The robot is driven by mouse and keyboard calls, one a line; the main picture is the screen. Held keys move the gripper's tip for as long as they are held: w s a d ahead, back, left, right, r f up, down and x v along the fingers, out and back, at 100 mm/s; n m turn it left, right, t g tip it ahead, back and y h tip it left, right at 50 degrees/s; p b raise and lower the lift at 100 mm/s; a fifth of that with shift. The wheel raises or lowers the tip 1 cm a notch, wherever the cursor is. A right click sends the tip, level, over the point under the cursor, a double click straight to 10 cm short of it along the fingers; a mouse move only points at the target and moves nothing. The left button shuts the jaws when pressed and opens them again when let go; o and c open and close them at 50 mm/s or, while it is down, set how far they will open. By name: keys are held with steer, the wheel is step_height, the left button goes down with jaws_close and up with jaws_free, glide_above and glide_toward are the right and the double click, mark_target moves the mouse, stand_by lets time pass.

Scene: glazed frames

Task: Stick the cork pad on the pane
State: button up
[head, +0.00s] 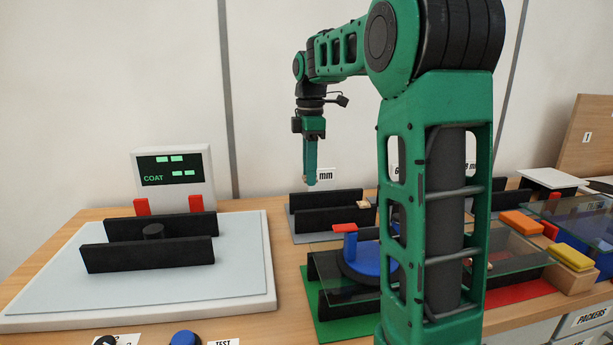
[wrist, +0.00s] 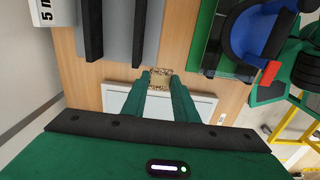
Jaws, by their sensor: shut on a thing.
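My gripper (head: 311,182) hangs pointing down above the bench, behind the column of my arm. In the wrist view its two green fingers (wrist: 159,80) are shut on a small speckled cork pad (wrist: 160,75). A clear glass pane (head: 330,262) lies across black bars over a green mat, below and to the right of my gripper. A blue round tool with an upright handle and red top (head: 344,229) stands on that pane. My arm hides part of the pane. The held pad is clear of the pane.
A pale tray with black bars (head: 265,250) and a COAT display (head: 174,178) are at left. Yellow and orange blocks (head: 573,257) lie at right.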

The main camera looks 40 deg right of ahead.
steer(key=shift+r, duration=1.6)
